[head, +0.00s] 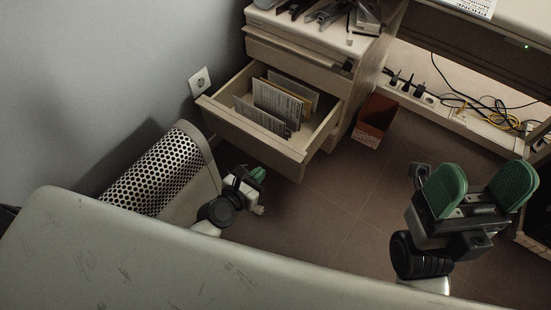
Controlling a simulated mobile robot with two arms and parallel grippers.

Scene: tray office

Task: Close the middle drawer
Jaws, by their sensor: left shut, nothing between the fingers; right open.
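The open drawer (213,107) sticks out from a beige drawer cabinet (352,103), below a closed upper drawer (297,62). It holds several upright papers or folders. My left gripper (258,180), with green pads, is shut and empty. In the picture it is below the drawer front and apart from it. My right gripper (481,192) is open and empty, its two green pads wide apart, well to the right of the drawer.
A reddish-brown box (374,119) stands on the floor right of the cabinet. Cables (497,117) and plugs lie on a shelf under the desk (480,22) at the right. A wall socket (200,82) is left of the drawer. Tiled floor (335,200) is clear between my grippers.

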